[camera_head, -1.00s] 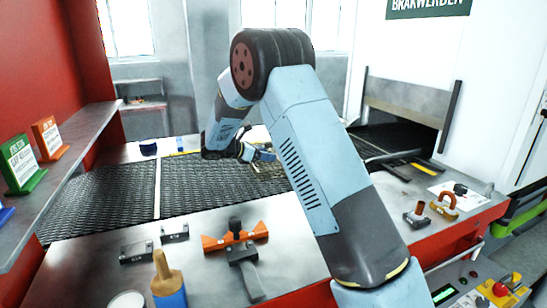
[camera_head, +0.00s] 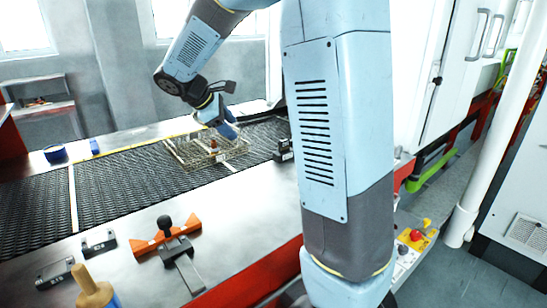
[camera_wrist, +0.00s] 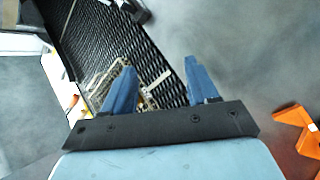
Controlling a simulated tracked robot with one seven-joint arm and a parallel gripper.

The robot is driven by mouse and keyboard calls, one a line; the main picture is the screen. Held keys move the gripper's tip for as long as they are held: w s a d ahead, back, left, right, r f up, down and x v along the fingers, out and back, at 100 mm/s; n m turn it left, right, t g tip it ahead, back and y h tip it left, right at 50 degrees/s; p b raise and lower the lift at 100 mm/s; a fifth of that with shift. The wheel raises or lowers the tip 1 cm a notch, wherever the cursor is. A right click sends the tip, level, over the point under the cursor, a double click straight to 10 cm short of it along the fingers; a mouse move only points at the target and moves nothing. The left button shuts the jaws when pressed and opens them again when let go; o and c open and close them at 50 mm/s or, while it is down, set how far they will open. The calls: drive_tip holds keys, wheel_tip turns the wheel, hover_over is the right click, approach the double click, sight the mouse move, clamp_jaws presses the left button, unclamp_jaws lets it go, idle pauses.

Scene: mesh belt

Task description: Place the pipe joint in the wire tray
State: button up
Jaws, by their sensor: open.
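The wire tray (camera_head: 180,160) is a pale wire basket lying on the dark mesh belt, at the centre of the head view. Part of it shows behind the left finger in the wrist view (camera_wrist: 122,72). A small reddish-brown piece (camera_head: 213,143) shows at the tray, just below my fingers; it may be the pipe joint, but it is too small to be sure. My gripper (camera_head: 226,129) has blue fingers, points down over the tray and is open. In the wrist view the fingers (camera_wrist: 160,65) stand apart with no held object visible between them.
The mesh belt (camera_head: 120,185) runs across the bench. An orange bracket with a dark clamp (camera_head: 165,238), dark blocks (camera_head: 98,243) and a wooden-handled brush (camera_head: 92,290) lie on the near bench. A dark labelled block (camera_head: 283,152) is right of the tray. A blue ring (camera_head: 55,153) stands far left.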

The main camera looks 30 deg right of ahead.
drive_tip(key=s+r+m+t+y, duration=0.1)
drive_tip(key=s+m+y, duration=0.2)
drive_tip(key=s, duration=1.1)
drive_tip(key=s+r+m+t+y, duration=0.2)
drive_tip(key=s+m+y, duration=0.2)
drive_tip(key=s+m, duration=0.6)
drive_tip(key=shift+s+a, duration=0.2)
drive_tip(key=shift+s, duration=2.2)
drive_tip(key=shift+c, duration=0.2)
